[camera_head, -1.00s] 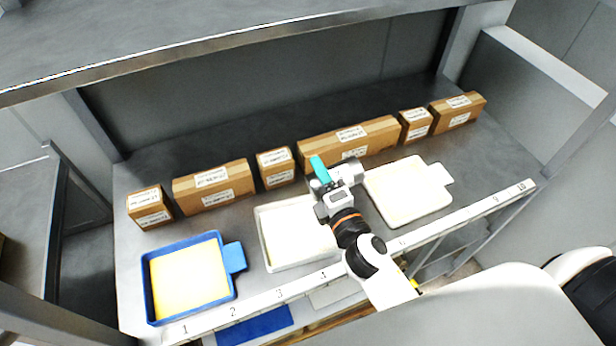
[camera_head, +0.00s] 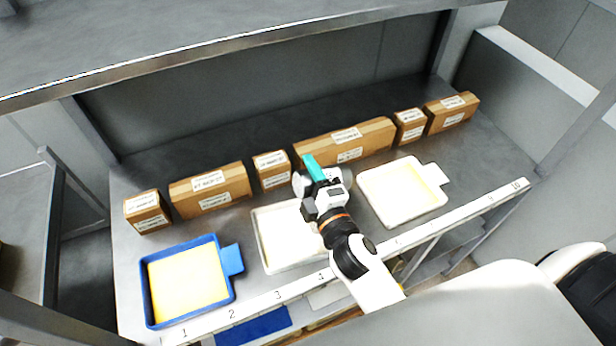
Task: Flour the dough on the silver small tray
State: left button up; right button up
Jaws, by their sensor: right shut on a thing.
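My right gripper (camera_head: 318,184) is shut on a teal object (camera_head: 313,167), only part of which shows; I cannot tell what it is. The gripper is above the back right corner of the middle pale tray (camera_head: 262,264), which holds a flat cream-coloured slab (camera_head: 288,238). The gripper and arm hide this tray's right side. A second pale tray (camera_head: 369,189) with a tab handle stands to the right, with a cream slab (camera_head: 405,190) in it. I cannot tell which pale tray is the silver small one. My left gripper is not in view.
A blue tray (camera_head: 146,290) with a yellow slab (camera_head: 188,285) stands at the left. Several cardboard boxes (camera_head: 210,188) line the back of the metal shelf. A white numbered strip (camera_head: 300,288) runs along the front edge. An upper shelf (camera_head: 180,45) overhangs the back.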

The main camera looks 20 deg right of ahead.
notch_tip(320, 180, up, 2)
jog(key=m, duration=0.4)
jog(key=shift+r+p, duration=0.15)
jog(key=shift+p, duration=0.25)
jog(key=m, duration=0.2)
jog(key=shift+d+r+m, duration=0.2)
jog(key=shift+r+m, duration=0.1)
jog(key=shift+r, duration=0.1)
jog(key=m, duration=0.1)
jog(key=r+m, duration=0.1)
jog(key=m, duration=0.1)
jog(key=d+m, duration=0.1)
jog(key=m, duration=0.1)
jog(key=shift+r, duration=0.25)
jog(key=m, duration=0.2)
jog(key=r+m+b, duration=0.1)
jog(key=shift+d+r+m, duration=0.2)
jog(key=shift+d+m, duration=0.1)
jog(key=shift+m, duration=0.1)
